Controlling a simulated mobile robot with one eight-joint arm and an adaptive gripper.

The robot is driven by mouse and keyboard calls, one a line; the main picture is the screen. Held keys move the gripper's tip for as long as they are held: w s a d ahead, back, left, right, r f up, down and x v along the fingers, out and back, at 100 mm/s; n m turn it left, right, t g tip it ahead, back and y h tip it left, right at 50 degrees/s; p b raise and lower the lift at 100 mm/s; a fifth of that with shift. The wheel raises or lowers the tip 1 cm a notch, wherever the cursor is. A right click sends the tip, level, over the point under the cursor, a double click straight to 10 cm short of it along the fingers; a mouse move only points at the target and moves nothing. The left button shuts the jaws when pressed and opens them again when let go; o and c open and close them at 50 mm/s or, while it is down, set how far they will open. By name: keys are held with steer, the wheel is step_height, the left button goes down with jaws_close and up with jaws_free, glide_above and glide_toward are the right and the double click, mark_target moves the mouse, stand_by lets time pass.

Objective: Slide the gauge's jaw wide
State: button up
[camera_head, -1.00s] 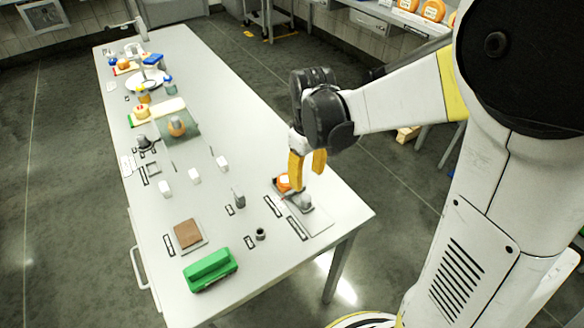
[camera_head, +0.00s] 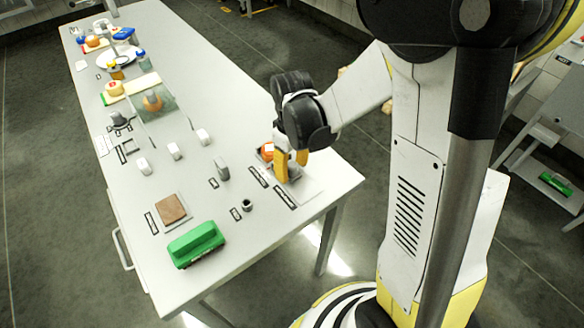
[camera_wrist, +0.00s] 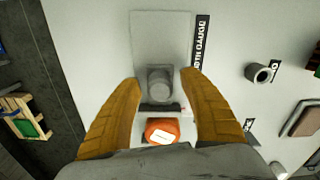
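The gauge stands on a pale plate (camera_wrist: 152,28) whose label (camera_wrist: 200,40) partly reads "GAUGE". A rounded grey block (camera_wrist: 160,84), apparently its jaw, sits near the middle of the wrist view. A thin dark bar (camera_wrist: 160,107) lies just below it in the picture. My gripper (camera_wrist: 160,80) is open, with one yellow finger on each side of the grey block. Contact is not clear. In the head view my gripper (camera_head: 291,170) hides part of the gauge.
A small dark cup (camera_head: 247,205), a green block-like object (camera_head: 196,243) and a brown square on a pad (camera_head: 171,208) are left of the gauge. Several white blocks stand farther along the table (camera_head: 235,120). The table's right corner is close to the gauge.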

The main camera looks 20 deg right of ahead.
mark_target(299, 183)
jaws_close()
steer(key=shift+s+d, duration=0.2)
steer(key=shift+s, duration=0.5)
steer(key=shift+s+d, duration=0.15)
steer(key=shift+s, duration=0.5)
steer(key=shift+o, duration=0.3)
jaws_free()
steer(key=shift+s, duration=0.1)
step_height(299, 183, up, 12)
